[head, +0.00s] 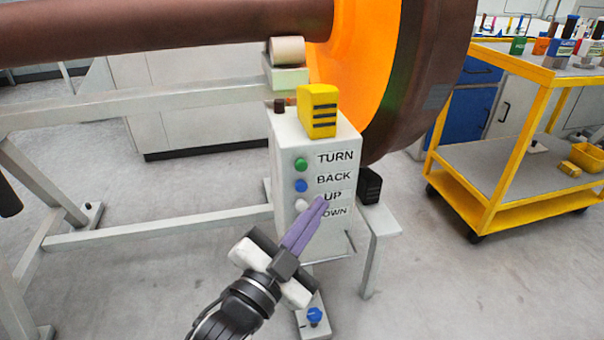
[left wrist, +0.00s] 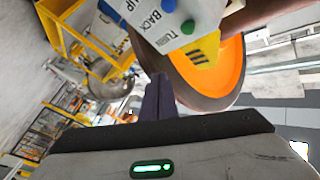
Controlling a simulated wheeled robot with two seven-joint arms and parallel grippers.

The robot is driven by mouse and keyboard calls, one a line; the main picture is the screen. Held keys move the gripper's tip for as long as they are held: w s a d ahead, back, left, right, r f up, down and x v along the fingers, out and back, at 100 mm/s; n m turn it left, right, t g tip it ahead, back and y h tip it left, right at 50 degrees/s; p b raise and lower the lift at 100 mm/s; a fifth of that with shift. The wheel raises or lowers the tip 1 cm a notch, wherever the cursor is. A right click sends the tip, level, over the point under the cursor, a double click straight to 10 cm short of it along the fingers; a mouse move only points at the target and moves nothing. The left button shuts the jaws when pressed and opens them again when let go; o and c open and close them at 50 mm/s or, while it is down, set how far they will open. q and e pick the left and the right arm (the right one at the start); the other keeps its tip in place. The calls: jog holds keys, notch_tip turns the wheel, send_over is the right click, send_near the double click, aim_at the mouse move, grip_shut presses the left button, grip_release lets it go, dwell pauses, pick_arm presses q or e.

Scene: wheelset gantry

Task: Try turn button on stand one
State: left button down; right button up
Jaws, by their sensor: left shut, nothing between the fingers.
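The control box (head: 316,215) on the stand carries the labels TURN, BACK, UP and DOWN. The green button (head: 301,164) is beside TURN, the blue button (head: 301,185) beside BACK, and a white button (head: 301,205) beside UP; the spot beside DOWN is hidden by my gripper. My left gripper (head: 322,204) is shut and empty, its purple fingers in front of the lower labels, below and right of the green button. In the left wrist view, the fingers (left wrist: 158,95) show below the box, and the green button (left wrist: 187,28) is above them. My right gripper is not seen.
A yellow block (head: 318,110) sits on top of the box. Behind it are the orange and brown wheel (head: 365,50) and its axle (head: 150,30). Grey frame rails (head: 150,112) run left. A yellow cart (head: 490,200) stands right. Floor in front is open.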

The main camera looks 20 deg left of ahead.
aim_at(301, 165)
pick_arm(q)
jog(key=shift+w+a+f+b, duration=0.15)
jog(key=shift+w+a, duration=0.65)
jog(key=shift+w, duration=0.4)
jog(key=shift+w+a+r+b, duration=0.1)
jog(key=shift+w+a+b, duration=0.05)
jog(key=shift+w+a, duration=0.9)
jog(key=shift+w+a+f+b, duration=0.15)
jog(key=shift+w+a, duration=0.45)
jog(key=shift+w, duration=0.8)
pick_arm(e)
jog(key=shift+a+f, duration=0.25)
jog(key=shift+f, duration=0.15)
pick_arm(q)
jog(key=shift+r, duration=0.1)
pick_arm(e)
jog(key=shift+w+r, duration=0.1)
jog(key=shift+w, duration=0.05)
pick_arm(q)
jog(key=shift+w+a, duration=0.25)
jog(key=shift+w, duration=0.1)
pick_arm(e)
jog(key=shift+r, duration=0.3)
